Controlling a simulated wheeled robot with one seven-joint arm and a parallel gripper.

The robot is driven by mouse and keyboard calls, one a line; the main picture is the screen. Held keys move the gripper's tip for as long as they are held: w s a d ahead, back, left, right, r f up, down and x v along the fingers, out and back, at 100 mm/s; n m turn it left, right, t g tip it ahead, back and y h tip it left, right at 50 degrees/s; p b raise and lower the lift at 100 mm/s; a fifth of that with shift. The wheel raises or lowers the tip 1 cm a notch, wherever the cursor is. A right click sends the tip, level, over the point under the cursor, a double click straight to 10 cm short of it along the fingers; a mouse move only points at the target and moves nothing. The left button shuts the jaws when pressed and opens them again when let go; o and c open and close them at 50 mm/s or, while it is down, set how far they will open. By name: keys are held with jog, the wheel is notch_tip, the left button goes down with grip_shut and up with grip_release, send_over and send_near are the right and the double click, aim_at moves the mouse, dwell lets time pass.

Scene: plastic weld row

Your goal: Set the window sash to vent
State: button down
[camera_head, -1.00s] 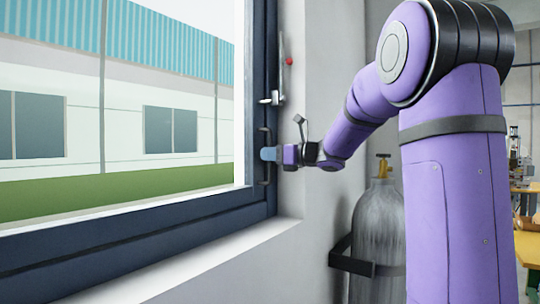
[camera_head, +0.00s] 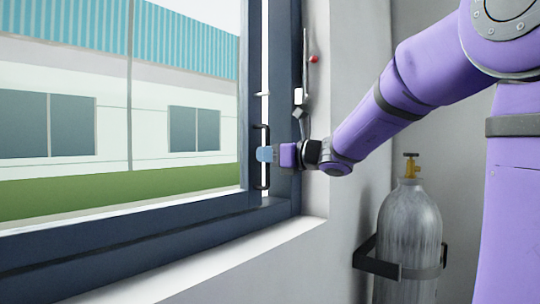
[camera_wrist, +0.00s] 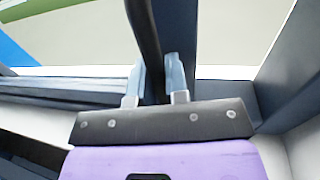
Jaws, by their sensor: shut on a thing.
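The window sash (camera_head: 251,95) is a dark blue-framed pane at the left in the head view. A narrow bright gap shows between its right edge and the fixed window frame (camera_head: 285,75), so it stands slightly open. A black vertical bar handle (camera_head: 264,135) is on the sash's right edge. My gripper (camera_head: 265,154) is shut on this handle at about mid height. In the wrist view the handle (camera_wrist: 143,35) runs between the two pale blue fingers of my gripper (camera_wrist: 158,80). The fingers partly hide the handle.
A lever with a red knob (camera_head: 314,58) is on the frame's right side, above my gripper. A grey gas cylinder (camera_head: 408,225) stands in a black wall bracket (camera_head: 375,265) at lower right. The pale sill (camera_head: 250,258) is clear.

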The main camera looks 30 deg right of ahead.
jog(key=c, duration=1.1)
grip_release()
jog(key=shift+c, duration=0.2)
jog(key=v, duration=1)
jog(key=shift+s+d, duration=0.2)
jog(key=shift+s, duration=0.15)
jog(key=s+a+f+n+g+h, duration=0.1)
jog(key=s+a+f+n+g, duration=0.7)
jog(key=s+a+f+n, duration=0.5)
jog(key=s+d+f+n+g+h, duration=0.2)
jog(key=s+n+h, duration=0.5)
jog(key=n, duration=0.9)
notch_tip(320, 180, down, 2)
jog(key=shift+s+d+f+n+h, duration=0.2)
jog(key=shift+s+d+n+h, duration=0.2)
jog(key=shift+d+h, duration=0.35)
